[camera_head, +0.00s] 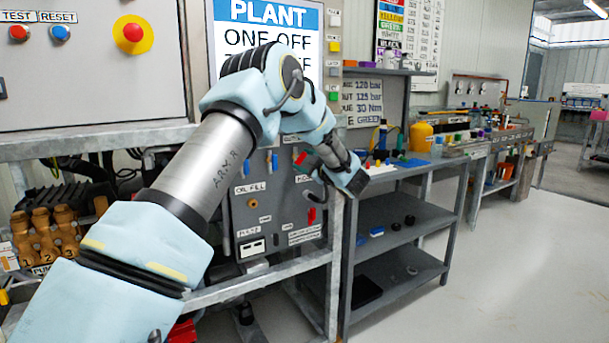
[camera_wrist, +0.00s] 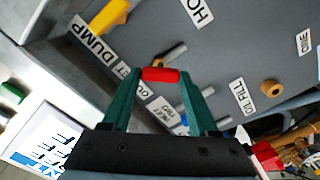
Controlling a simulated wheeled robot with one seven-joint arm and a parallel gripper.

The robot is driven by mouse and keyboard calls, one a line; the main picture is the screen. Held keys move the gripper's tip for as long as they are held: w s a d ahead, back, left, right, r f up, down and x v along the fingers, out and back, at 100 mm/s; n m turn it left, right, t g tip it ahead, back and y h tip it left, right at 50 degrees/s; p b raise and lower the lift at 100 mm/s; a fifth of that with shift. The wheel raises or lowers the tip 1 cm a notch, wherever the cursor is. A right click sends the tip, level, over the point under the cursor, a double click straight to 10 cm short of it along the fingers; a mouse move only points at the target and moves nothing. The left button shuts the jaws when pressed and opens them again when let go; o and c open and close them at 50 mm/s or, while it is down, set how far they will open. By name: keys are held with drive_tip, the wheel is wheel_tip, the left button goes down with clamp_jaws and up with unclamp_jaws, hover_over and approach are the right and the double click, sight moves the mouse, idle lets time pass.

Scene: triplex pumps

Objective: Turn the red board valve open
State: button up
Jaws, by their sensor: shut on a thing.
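The control board (camera_head: 262,225) is a grey upright panel with labels and small levers. The red valve handle (camera_wrist: 160,75) is a short red bar between the two green fingertips of my gripper (camera_wrist: 160,77) in the wrist view. The fingers are shut on it, one at each end. In the head view a bit of red (camera_head: 300,158) shows at the board beside my gripper (camera_head: 310,162), which reaches the board from the right. The handle's stem and exact angle are mostly hidden.
In the wrist view a yellow handle (camera_wrist: 110,16) is near the DUMP label (camera_wrist: 94,45), and grey pegs and a tan knob (camera_wrist: 271,88) stick out close by. Another red lever (camera_head: 311,215) is lower on the board. A shelf bench (camera_head: 405,218) stands right; floor beyond is clear.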

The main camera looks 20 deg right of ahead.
drive_tip(key=n+b, duration=0.2)
drive_tip(key=b, duration=0.1)
drive_tip(key=n+b, duration=0.3)
drive_tip(key=b, duration=0.1)
drive_tip(key=shift+f, duration=0.4)
drive_tip(key=n+b, duration=0.3)
drive_tip(key=b, duration=0.1)
drive_tip(key=shift+r, duration=0.2)
drive_tip(key=shift+r+n+b, duration=0.1)
drive_tip(key=shift+n+b, duration=0.2)
drive_tip(key=shift+n, duration=0.1)
drive_tip(key=o, duration=1.4)
drive_tip(key=s, duration=0.3)
drive_tip(key=s+d, duration=0.1)
drive_tip(key=s, duration=0.3)
drive_tip(key=s+d, duration=0.1)
drive_tip(key=s, duration=0.2)
drive_tip(key=shift+s, duration=0.3)
